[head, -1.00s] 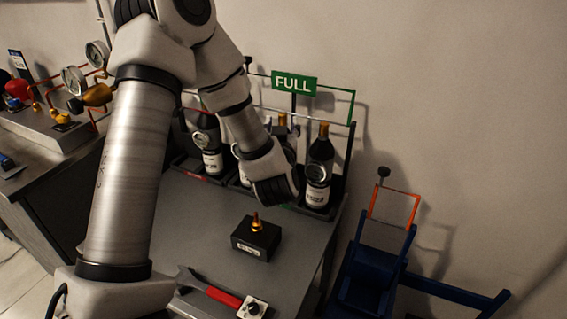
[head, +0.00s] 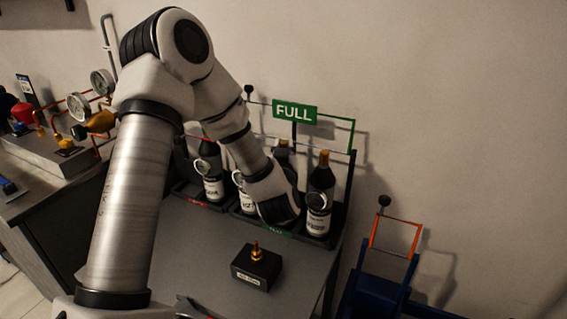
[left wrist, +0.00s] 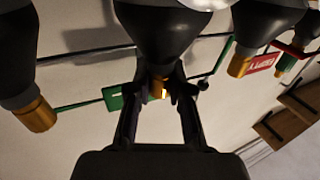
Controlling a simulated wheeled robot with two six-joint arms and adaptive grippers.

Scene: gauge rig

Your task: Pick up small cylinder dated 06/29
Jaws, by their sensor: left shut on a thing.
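Several small dark cylinders with brass necks and white labels stand in the rack under the FULL sign. The right one (head: 320,185) shows clearly in the head view; a middle cylinder (head: 284,152) is partly behind my left wrist. The label dates are too small to read, so I cannot tell which is 06/29. In the left wrist view my left gripper (left wrist: 158,90) is shut on the brass neck of the central cylinder (left wrist: 155,40), with one finger each side. In the head view its fingers are hidden behind the wrist. My right gripper is not in view.
Neighbouring cylinders stand close on both sides (left wrist: 18,85) (left wrist: 262,30). The green FULL sign (head: 295,112) and rack frame rise behind. A black block with a brass fitting (head: 256,268) sits on the grey table. A blue cart (head: 385,285) stands right. Gauges (head: 78,106) are left.

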